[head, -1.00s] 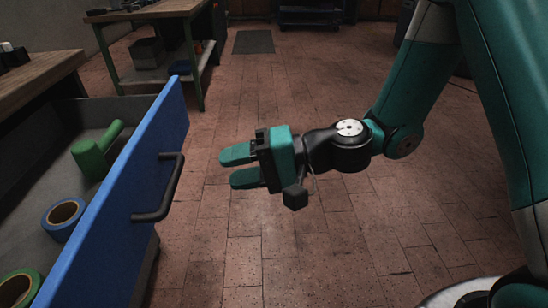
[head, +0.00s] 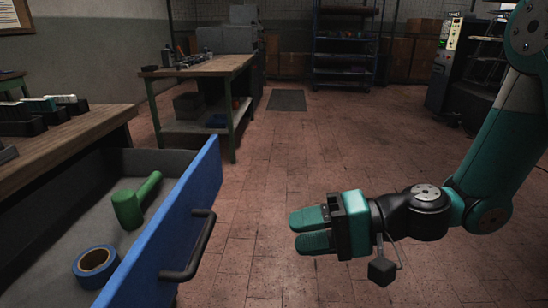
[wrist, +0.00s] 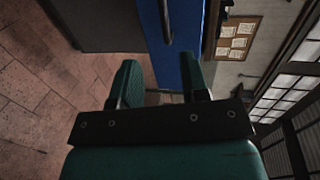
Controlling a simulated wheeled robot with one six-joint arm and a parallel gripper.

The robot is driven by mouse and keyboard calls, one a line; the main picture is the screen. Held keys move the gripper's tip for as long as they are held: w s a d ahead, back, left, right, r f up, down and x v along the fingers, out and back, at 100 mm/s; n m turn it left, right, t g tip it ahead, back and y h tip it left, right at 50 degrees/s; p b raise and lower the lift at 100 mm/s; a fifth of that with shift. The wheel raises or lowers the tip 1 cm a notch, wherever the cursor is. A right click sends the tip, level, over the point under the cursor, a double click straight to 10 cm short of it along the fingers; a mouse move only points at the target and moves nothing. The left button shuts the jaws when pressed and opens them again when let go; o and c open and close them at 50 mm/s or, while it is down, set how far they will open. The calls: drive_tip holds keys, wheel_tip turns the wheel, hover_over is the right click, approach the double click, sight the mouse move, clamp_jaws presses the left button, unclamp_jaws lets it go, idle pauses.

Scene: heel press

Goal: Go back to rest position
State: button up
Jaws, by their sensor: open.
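My gripper (head: 312,232) is in the lower right of the head view, over the brick floor, with its two green fingers pointing left. The fingers are apart and nothing is between them. It is to the right of the open blue-fronted drawer (head: 190,215) and does not touch it. The drawer's black handle (head: 195,250) faces my gripper across a gap. In the wrist view the fingers (wrist: 162,85) frame part of the blue drawer front (wrist: 185,72).
A green mallet (head: 130,207) and a blue tape roll (head: 96,264) lie in the drawer. A workbench (head: 205,72) stands at the back left, with shelving (head: 345,45) and a machine (head: 447,75) farther back. The middle floor is open.

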drive_tip(key=s+d+r+n+g+h, duration=0.1)
drive_tip(key=s+d+r+n+h, duration=0.25)
drive_tip(key=s+h, duration=0.25)
drive_tip(key=s+d+r+n+h, duration=0.2)
drive_tip(key=s+d+n+h, duration=0.2)
drive_tip(key=s+n+h, duration=0.15)
wheel_tip(320, 180, up, 24)
drive_tip(key=m+p, duration=0.1)
drive_tip(key=p, duration=2.3)
drive_tip(key=shift+s+a+f+g, duration=0.15)
drive_tip(key=shift+s+g, duration=0.15)
drive_tip(key=shift+s, duration=0.05)
drive_tip(key=shift+y, duration=0.25)
